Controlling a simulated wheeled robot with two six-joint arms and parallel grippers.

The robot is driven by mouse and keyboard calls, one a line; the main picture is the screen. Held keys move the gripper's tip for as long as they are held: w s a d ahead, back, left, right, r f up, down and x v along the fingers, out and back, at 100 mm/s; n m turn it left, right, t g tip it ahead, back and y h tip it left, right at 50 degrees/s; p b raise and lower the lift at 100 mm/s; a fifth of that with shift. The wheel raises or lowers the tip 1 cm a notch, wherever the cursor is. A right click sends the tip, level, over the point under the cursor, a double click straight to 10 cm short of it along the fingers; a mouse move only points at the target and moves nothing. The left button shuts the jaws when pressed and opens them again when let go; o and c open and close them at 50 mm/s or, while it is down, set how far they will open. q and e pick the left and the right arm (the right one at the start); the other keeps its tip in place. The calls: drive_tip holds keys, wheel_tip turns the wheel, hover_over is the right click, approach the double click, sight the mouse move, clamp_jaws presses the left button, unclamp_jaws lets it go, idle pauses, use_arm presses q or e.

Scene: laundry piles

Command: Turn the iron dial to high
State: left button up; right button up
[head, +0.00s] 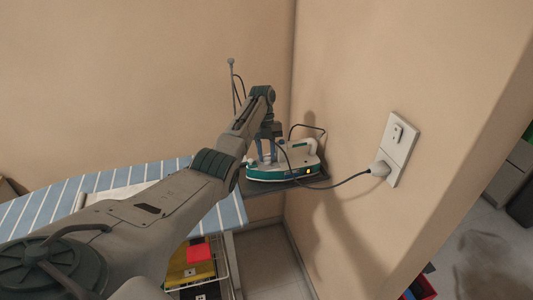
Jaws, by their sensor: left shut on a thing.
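The iron (284,172), white with a teal lower band, rests at the right end of the ironing board (232,212), near the corner of the walls. Its handle (304,147) shows on the right side, and a small orange light shows on its flank. My left gripper (267,160) reaches down from above onto the iron's top, left of the handle. Its fingers are shut on the iron dial, which is too small and covered to read its setting. My right gripper is not in view.
A dark cord runs from the iron to a plug (380,168) in the wall outlet (397,150). A thin upright rod (233,90) with a cord stands behind. A wire rack (228,265) with yellow and red items sits below the board. Walls close in behind and to the right.

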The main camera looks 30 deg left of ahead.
use_arm(q)
drive_tip(key=o, duration=1)
drive_tip(key=shift+c, duration=0.2)
